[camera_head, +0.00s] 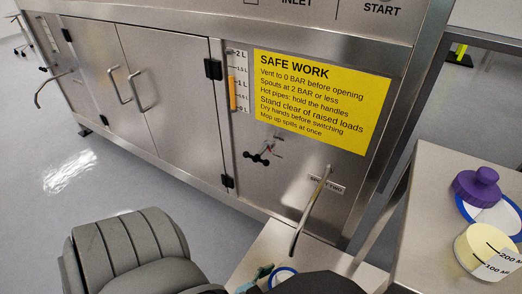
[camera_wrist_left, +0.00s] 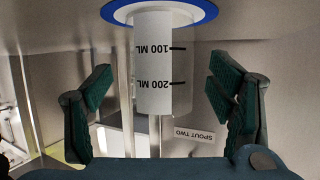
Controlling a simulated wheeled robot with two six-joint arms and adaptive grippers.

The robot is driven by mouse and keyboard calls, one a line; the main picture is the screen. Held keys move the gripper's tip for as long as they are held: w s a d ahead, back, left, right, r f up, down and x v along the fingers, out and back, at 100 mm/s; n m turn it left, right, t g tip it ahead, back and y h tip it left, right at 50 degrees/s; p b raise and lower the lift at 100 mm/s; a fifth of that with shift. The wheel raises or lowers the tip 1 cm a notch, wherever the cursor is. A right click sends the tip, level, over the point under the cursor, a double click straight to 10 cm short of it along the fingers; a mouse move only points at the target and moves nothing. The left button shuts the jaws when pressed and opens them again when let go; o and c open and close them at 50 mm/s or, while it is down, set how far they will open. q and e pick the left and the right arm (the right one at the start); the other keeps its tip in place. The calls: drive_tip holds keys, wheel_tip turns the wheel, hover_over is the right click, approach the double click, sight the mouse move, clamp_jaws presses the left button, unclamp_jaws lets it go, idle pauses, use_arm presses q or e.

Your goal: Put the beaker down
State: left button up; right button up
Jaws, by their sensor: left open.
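A white beaker (camera_wrist_left: 153,75) with 100 ML and 200 ML marks shows upside down in the left wrist view. Its base is at a blue-rimmed white disc (camera_wrist_left: 205,12). My left gripper (camera_wrist_left: 160,90) is open, with one dark green finger on each side of the beaker and a visible gap to both. In the head view a teal fingertip of my left gripper (camera_head: 256,279) shows beside a blue ring (camera_head: 283,272) on the shelf below the spout (camera_head: 312,205). My dark arm hides most of that spot. My right gripper is not in view.
A side table (camera_head: 425,222) at the right holds a purple stopper (camera_head: 478,186) by a blue-rimmed disc and another marked beaker (camera_head: 487,246) with a pale yellow top. The steel cabinet (camera_head: 165,90) with a yellow SAFE WORK sign (camera_head: 320,100) stands behind. The SPOUT TWO label (camera_wrist_left: 196,135) is near the beaker.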

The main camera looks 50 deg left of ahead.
use_arm(q)
drive_tip(key=p+v, duration=0.2)
drive_tip(key=v, duration=0.5)
drive_tip(key=shift+s+r, duration=0.3)
drive_tip(key=shift+s, duration=0.3)
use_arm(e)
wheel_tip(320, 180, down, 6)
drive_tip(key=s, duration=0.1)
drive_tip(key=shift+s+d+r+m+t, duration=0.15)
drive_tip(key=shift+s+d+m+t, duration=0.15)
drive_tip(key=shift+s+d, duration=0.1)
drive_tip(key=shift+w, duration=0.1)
